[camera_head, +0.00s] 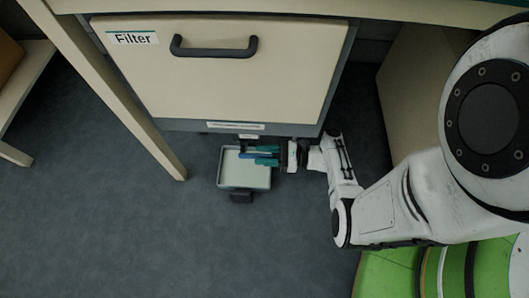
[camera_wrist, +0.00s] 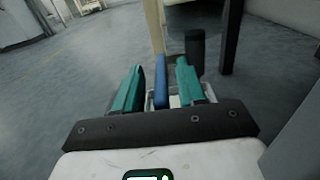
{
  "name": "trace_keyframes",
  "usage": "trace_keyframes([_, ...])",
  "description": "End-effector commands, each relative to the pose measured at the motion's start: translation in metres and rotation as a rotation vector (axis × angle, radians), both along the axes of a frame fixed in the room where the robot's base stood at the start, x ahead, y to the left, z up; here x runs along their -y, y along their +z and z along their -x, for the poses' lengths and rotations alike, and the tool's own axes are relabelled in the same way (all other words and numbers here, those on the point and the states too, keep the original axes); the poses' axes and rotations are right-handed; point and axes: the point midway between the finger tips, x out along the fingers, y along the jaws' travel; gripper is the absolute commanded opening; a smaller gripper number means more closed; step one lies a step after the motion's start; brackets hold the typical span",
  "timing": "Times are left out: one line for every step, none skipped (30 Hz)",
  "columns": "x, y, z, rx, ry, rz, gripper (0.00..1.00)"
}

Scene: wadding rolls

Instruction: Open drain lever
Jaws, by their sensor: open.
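A blue bar, apparently the drain lever (camera_head: 248,155), shows below the front of the beige filter cabinet, above a light tray (camera_head: 232,182) on the floor. My gripper (camera_head: 262,155) reaches in from the right, low under the cabinet's bottom edge. Its two teal fingers lie on either side of the blue bar. In the wrist view the blue lever (camera_wrist: 161,84) stands between the fingers of my gripper (camera_wrist: 160,72), with gaps on both sides. The fingers are open. The lever's mount is hidden.
The cabinet front labelled Filter (camera_head: 185,85) has a dark handle (camera_head: 213,50) and hangs just above my gripper. A beige table leg (camera_head: 125,105) stands at left. A dark upright post (camera_wrist: 195,50) stands just beyond the right finger in the wrist view. Floor at lower left is clear.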

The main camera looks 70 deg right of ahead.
Motion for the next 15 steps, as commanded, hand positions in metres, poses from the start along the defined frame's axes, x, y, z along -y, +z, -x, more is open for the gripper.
trace_keyframes([0.0000,0.0001,0.0001,0.000,0.000,0.000,0.40])
trace_keyframes([0.0001,0.0001,0.0002,0.000,0.000,0.000,0.40])
trace_keyframes([0.0002,0.0001,0.0002,0.000,0.000,0.000,0.38])
trace_keyframes([0.0002,0.0001,0.0002,0.000,0.000,0.000,0.35])
trace_keyframes([0.0002,0.0001,0.0002,0.000,0.000,0.000,0.32])
trace_keyframes([0.0002,0.0001,0.0002,0.000,0.000,0.000,0.28])
trace_keyframes([0.0002,0.0001,0.0002,0.000,0.000,0.000,0.25])
trace_keyframes([0.0003,0.0001,0.0003,0.000,0.000,0.000,0.22])
trace_keyframes([0.0003,0.0001,0.0003,0.000,0.000,0.000,0.18])
trace_keyframes([0.0003,0.0001,0.0003,0.000,0.000,0.000,0.16])
trace_keyframes([0.0003,0.0001,0.0003,0.000,0.000,0.000,0.13])
trace_keyframes([0.0004,0.0001,0.0004,0.000,0.000,0.000,0.09])
trace_keyframes([0.0004,0.0001,0.0004,0.000,0.000,0.000,0.06])
trace_keyframes([0.0004,0.0001,0.0004,0.000,0.000,0.000,0.03])
trace_keyframes([0.0004,0.0001,0.0004,0.000,0.000,0.000,0.00])
